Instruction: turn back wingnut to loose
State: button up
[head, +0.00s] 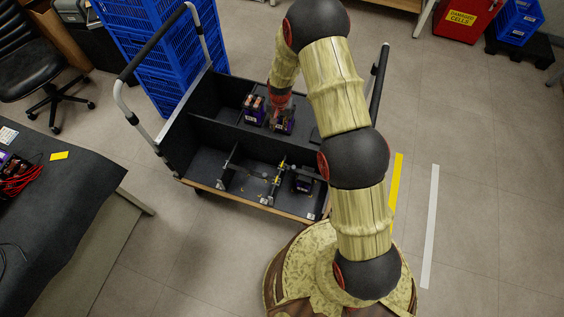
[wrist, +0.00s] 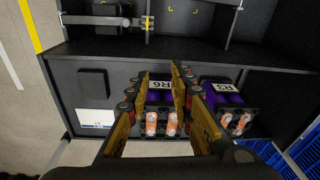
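My gripper (wrist: 160,72) points down into the back part of the black cart, and its gold fingers stand apart on either side of a purple battery module labelled R6 (wrist: 160,92). Whether the fingers touch it cannot be told. In the head view my gripper (head: 281,118) is at the right one of two modules. A fixture with metal bars (head: 258,178) sits in the front part of the cart, away from my gripper. A small yellow upright (head: 280,168) stands on it. It also shows at the top of the wrist view (wrist: 148,14). No wingnut can be made out clearly.
A second module (wrist: 223,90) stands just right of R6. Black dividers split the cart (head: 172,160). Another dark module (head: 304,182) lies in the front right compartment. Blue crates (head: 150,45) stand behind, and a dark-covered table (head: 65,220) is at left.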

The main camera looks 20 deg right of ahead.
jog(key=m+g, duration=0.1)
send_over(282, 164)
notch_tip(282, 164, down, 19)
jog(key=shift+r, duration=0.2)
notch_tip(282, 164, down, 8)
jog(key=shift+b, duration=0.9)
jog(key=shift+c, duration=1.4)
grip_shut()
